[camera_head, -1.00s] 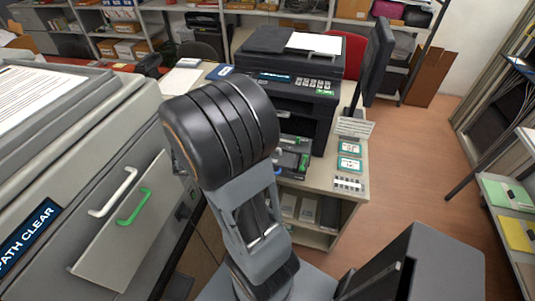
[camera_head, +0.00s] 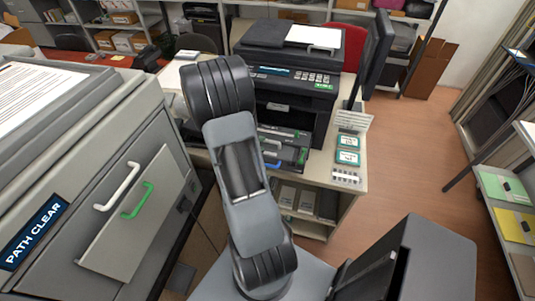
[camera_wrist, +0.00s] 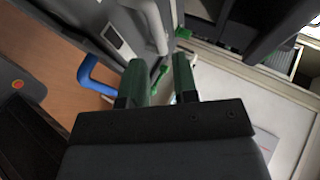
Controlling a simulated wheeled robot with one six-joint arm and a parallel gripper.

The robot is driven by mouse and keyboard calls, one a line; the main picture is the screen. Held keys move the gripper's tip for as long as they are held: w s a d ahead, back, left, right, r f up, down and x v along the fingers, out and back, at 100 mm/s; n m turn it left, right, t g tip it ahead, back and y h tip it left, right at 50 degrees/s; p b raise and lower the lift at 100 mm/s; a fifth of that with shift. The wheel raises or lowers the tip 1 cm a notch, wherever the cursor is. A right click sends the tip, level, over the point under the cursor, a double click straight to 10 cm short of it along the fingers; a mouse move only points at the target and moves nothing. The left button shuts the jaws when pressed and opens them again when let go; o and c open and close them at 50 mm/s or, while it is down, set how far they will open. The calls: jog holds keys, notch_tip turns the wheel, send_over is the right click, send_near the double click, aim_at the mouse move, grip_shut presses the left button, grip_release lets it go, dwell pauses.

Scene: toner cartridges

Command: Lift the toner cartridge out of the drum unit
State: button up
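The drum unit (camera_head: 290,156), dark with green parts, sits on the desk in front of the black printer in the head view. The toner cartridge is hard to tell apart from it there; my arm covers its left side. In the wrist view my gripper (camera_wrist: 160,72) shows two green-padded fingers held apart, with nothing clearly between them. A small green lever (camera_wrist: 157,76) and a blue handle (camera_wrist: 92,76) show beyond and beside the fingers. I cannot tell which part they belong to. My gripper is hidden in the head view.
The black printer (camera_head: 290,70) stands behind the drum unit, with a monitor (camera_head: 376,55) to its right. Green-bordered cards (camera_head: 347,150) lie on the desk's right side. A large grey machine (camera_head: 75,130) with a "PATH CLEAR" label stands at left. Floor (camera_head: 400,150) is open at right.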

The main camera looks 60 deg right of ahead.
aim_at(269, 142)
jog(key=shift+x, duration=2.65)
jog(key=shift+s, duration=0.1)
grip_shut()
